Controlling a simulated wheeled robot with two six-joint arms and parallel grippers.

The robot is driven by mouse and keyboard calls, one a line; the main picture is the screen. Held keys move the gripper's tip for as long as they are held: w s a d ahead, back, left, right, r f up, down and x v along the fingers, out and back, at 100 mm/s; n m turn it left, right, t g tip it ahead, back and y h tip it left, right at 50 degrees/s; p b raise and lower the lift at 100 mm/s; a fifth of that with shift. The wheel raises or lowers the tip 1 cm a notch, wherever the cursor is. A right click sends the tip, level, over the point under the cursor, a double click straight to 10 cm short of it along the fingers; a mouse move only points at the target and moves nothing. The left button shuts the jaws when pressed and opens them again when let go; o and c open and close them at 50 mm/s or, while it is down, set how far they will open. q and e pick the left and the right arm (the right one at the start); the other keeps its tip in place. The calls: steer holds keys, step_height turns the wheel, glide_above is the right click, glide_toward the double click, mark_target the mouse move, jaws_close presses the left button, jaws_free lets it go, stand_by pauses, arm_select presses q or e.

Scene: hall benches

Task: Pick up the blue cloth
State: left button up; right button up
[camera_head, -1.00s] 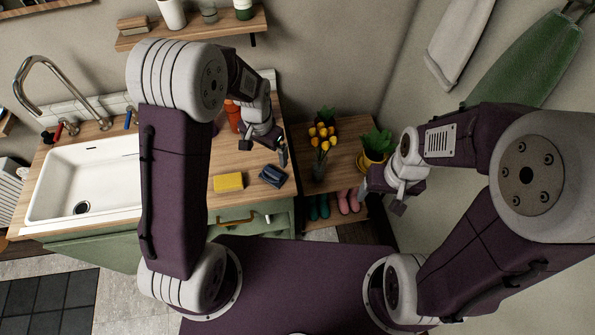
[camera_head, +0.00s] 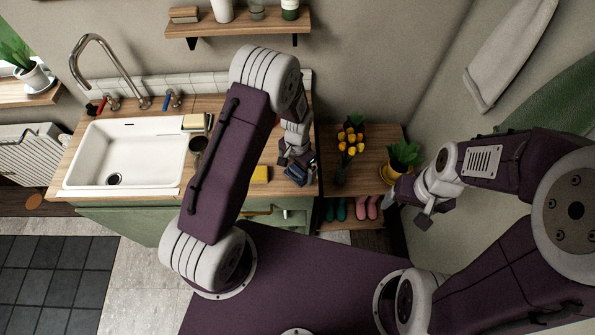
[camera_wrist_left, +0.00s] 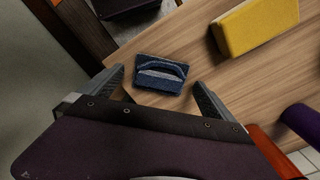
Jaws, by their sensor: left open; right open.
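The blue cloth (camera_wrist_left: 160,74) is a small folded dark blue pad with a paler grey-blue band, lying on the wooden counter (camera_wrist_left: 219,60). In the left wrist view it shows between the two fingertips of my left gripper (camera_wrist_left: 159,84), which is open and empty. The fingers lie to either side of the cloth; whether they touch it I cannot tell. In the head view my left gripper (camera_head: 297,164) is over the cloth (camera_head: 295,174) and hides most of it. My right gripper (camera_head: 422,208) is open and empty, away to the right.
A yellow sponge (camera_head: 261,174) lies just left of the cloth, also showing in the left wrist view (camera_wrist_left: 256,24). A white sink (camera_head: 135,152) is further left. A lower shelf with yellow flowers (camera_head: 350,140) and a potted plant (camera_head: 402,157) stands right of the counter.

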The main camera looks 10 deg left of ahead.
arm_select(q)
steer(key=shift+f, duration=0.6)
steer(key=c, duration=1.5)
steer(key=shift+w+r, duration=0.1)
steer(key=shift+r, duration=0.4)
steer(key=shift+c, duration=0.2)
step_height(320, 180, up, 3)
steer(key=shift+b, duration=0.5)
steer(key=d+r+b, duration=0.1)
steer(key=d+r, duration=0.6)
steer(key=d, duration=0.4)
steer(key=shift+w+d+b, duration=0.2)
steer(key=shift+d+b, duration=0.1)
steer(key=shift+d, duration=0.05)
